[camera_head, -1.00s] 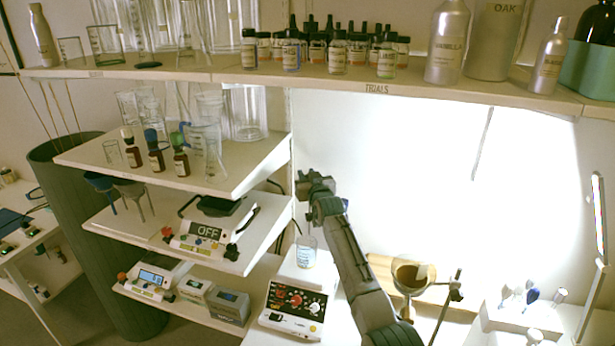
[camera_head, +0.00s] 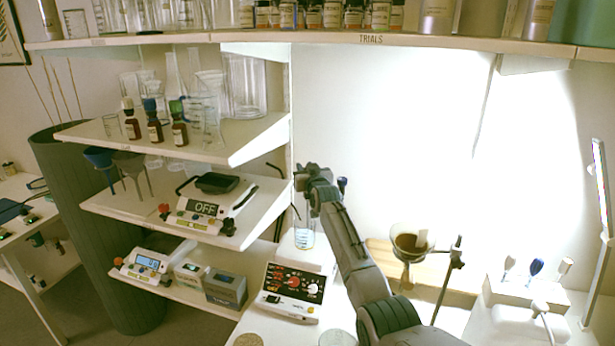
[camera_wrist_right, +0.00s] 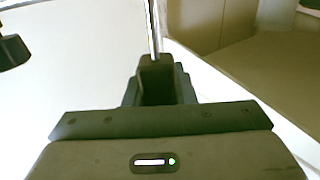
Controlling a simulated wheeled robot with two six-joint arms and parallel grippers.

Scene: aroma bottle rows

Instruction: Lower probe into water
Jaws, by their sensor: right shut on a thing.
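My right gripper (camera_head: 306,178) is above the glass beaker (camera_head: 304,236), which holds clear liquid and stands on the white hotplate stirrer (camera_head: 292,290). In the right wrist view, the gripper (camera_wrist_right: 155,65) is shut on a thin metal probe (camera_wrist_right: 153,28) that runs away from the fingers. In the head view the probe is too thin to follow clearly; I cannot tell whether its tip touches the water. My left gripper is out of view.
A shelf with a scale (camera_head: 207,208) is left of the gripper. A glass funnel with brown contents (camera_head: 410,242) stands on the right beside a clamp stand (camera_head: 447,270). The TRIALS shelf (camera_head: 400,42) runs overhead.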

